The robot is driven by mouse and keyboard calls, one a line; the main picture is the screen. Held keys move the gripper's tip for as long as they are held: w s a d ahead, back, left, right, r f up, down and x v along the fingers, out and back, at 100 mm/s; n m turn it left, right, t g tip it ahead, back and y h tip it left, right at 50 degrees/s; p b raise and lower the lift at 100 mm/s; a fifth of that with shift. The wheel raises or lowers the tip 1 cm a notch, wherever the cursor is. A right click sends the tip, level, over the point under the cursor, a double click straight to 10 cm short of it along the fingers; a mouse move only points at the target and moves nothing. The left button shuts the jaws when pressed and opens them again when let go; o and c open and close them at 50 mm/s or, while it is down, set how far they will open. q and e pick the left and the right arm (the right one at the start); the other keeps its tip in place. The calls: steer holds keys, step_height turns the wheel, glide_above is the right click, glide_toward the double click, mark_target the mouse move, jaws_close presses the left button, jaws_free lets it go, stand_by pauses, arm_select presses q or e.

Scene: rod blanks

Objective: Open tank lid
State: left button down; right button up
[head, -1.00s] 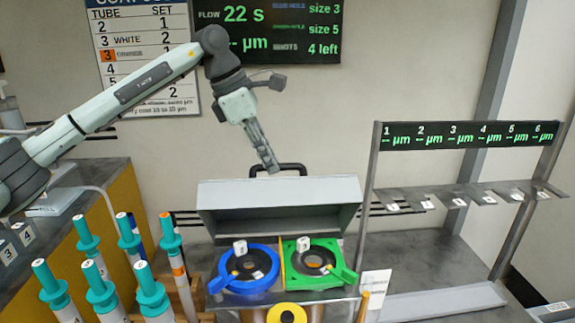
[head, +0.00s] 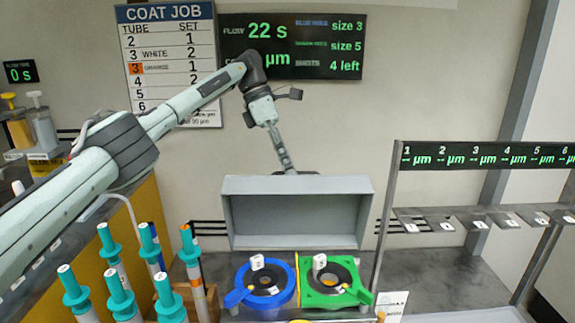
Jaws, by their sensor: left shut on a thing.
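The grey tank lid (head: 297,182) stands raised and nearly upright behind the tank, its hollow underside facing me. My left gripper (head: 290,170) is at the middle of the lid's top edge, shut on the lid's handle, which is mostly hidden behind the lid. Below the lid, the blue ring holder (head: 243,297) and the green square holder (head: 307,298) lie uncovered on the tank top, each with a dark centre and a small white tag. My right gripper is not in view.
Several teal-capped tubes (head: 118,283) stand at the front left, close below my left arm. A rack with a numbered display (head: 480,156) and grey hooks stands at the right. A coat job chart (head: 170,60) and a dark screen (head: 335,50) hang behind.

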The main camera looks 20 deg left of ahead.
arm_select(q)
steer(key=shift+w+a+f, duration=0.1)
steer(key=shift+f, duration=0.45)
steer(key=c, duration=1.5)
jaws_free()
steer(key=shift+w, duration=0.2)
steer(key=shift+c, duration=0.2)
steer(key=shift+r, duration=0.15)
steer(key=shift+s+r, duration=0.1)
steer(key=shift+s, duration=0.1)
